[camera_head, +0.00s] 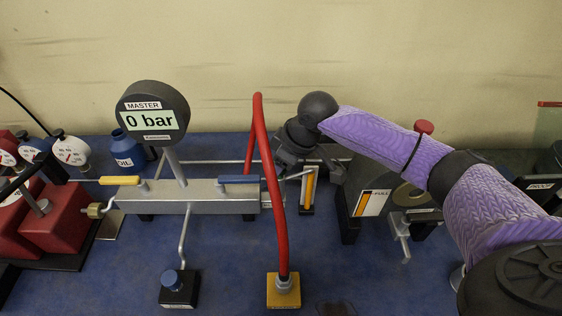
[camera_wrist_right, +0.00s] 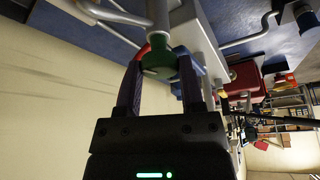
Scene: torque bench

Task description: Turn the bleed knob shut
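The bleed knob is a green round knob (camera_wrist_right: 160,66) in the right wrist view. The two dark fingers of my right gripper (camera_wrist_right: 160,82) stand on either side of it, and it fills the gap between their tips. In the head view my right gripper (camera_head: 312,168) is at the right end of the grey manifold block (camera_head: 160,196), behind the red hose, and hides the knob. The master gauge (camera_head: 152,110) on the block reads 0 bar. My left gripper is not in view.
The red hose (camera_head: 270,180) arches up in front of my right gripper to a yellow block (camera_head: 283,291). A grey cylinder with a scale (camera_head: 371,203) stands right of it. Yellow (camera_head: 120,181) and blue (camera_head: 238,179) handles sit on the manifold.

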